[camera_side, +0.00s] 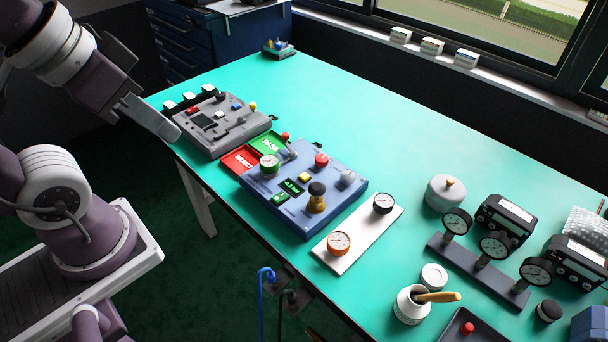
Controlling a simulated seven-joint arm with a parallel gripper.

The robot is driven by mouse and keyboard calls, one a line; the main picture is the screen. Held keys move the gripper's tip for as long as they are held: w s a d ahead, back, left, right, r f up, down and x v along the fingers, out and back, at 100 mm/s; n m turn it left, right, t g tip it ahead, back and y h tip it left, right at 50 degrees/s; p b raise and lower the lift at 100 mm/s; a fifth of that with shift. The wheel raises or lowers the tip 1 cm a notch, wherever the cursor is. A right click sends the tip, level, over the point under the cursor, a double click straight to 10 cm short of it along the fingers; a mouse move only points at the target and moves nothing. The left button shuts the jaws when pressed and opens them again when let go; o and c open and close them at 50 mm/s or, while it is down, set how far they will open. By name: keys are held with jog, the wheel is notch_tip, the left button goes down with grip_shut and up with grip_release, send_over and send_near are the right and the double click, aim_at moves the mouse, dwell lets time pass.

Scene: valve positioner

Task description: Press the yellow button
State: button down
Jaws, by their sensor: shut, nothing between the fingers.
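A blue valve positioner box (335,205) sits near the left edge of the green table. A small square yellow button (304,177) is on its top face, between a red round button (321,160) and a small green display (292,187). My gripper (172,132) is at the upper left, beside the table's left edge and close to a grey control box (222,140). It is well away from the yellow button, with no contact. Its fingers are shut and appear empty; the finger detail is small.
The positioner also bears a gauge (269,163), a black-and-gold knob (316,197) and levers. Red and green trays (240,160) lie between the two boxes. A white plate with gauges (358,236) is to the right. The far middle table (370,120) is clear.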

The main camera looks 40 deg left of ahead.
jog(key=w+a+f+n+y, duration=0.1)
jog(key=w+a+f, duration=0.15)
jog(key=w, duration=0.65)
jog(key=n+t+h, duration=0.3)
jog(key=n+h, duration=0.1)
send_over(301, 177)
notch_tip(301, 177, down, 17)
jog(key=shift+f, duration=0.1)
jog(key=shift+f, duration=4.35)
jog(key=shift+f, duration=0.4)
